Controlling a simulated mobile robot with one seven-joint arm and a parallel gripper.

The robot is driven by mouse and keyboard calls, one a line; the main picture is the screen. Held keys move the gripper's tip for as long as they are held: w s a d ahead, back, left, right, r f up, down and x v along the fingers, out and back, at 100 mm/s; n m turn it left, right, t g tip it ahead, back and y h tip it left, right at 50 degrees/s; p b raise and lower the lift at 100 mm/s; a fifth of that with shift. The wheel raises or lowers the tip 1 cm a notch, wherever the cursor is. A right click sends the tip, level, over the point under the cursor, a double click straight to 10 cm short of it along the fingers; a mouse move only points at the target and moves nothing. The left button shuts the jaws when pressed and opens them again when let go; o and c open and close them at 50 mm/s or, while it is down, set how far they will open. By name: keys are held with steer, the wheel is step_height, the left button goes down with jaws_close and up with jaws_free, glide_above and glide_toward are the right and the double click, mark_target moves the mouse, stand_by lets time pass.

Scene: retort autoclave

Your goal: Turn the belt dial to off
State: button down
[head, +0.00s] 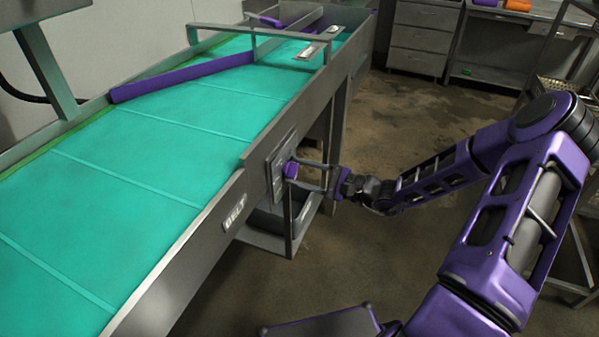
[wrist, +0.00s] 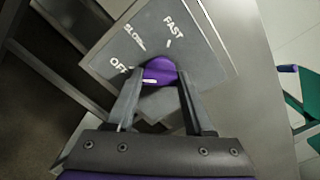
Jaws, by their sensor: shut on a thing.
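The purple belt dial (head: 290,170) sits on a grey plate (head: 276,166) on the conveyor's side. In the wrist view the dial (wrist: 159,69) has a white mark on its lower left part, on the same side as the word OFF. The plate (wrist: 208,58) also carries SLOW and FAST, going round from OFF. My gripper (wrist: 161,78) is shut on the dial, one finger on each side; it also shows in the head view (head: 299,173). The fingers hide part of the dial's lower edge, so its exact setting is hard to read.
The conveyor's green belt (head: 160,125) runs along the left, with a purple guide bar (head: 180,78) across it. A BELT label (head: 234,213) is on its side rail. A grey bin (head: 268,222) is below the plate. The floor (head: 385,130) behind my arm is mostly clear.

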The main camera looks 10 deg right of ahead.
steer(key=shift+c, duration=1.4)
jaws_free()
steer(key=v, duration=1.7)
steer(key=shift+s+d, duration=0.15)
